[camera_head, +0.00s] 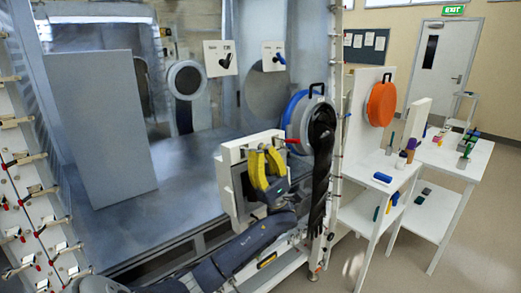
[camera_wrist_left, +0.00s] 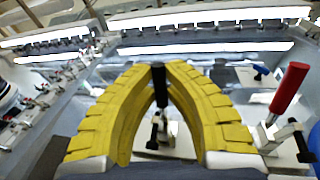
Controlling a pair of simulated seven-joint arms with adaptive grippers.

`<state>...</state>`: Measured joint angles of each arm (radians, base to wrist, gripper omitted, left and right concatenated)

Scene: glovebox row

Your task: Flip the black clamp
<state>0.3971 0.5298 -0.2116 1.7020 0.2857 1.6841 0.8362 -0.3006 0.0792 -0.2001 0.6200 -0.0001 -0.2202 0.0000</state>
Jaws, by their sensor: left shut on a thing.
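My left gripper (camera_head: 262,165) has yellow fingers and is at a white panel (camera_head: 230,155) at the front of the glovebox. In the left wrist view, the yellow fingertips (camera_wrist_left: 165,68) close around the upright black handle of the black clamp (camera_wrist_left: 158,78). The clamp's metal base shows below, between the fingers. In the head view, the fingers hide this clamp. A red-handled clamp (camera_wrist_left: 288,95) stands just to its right in the wrist view, and its red handle also shows in the head view (camera_head: 293,141). My right gripper is not in view.
Another black-handled clamp (camera_head: 226,61) and a blue-handled clamp (camera_head: 279,58) are on white plates at the back. A blue-rimmed round port (camera_head: 290,115) with a hanging black glove (camera_head: 320,150) is right of my gripper. White tables (camera_head: 455,150) stand farther right.

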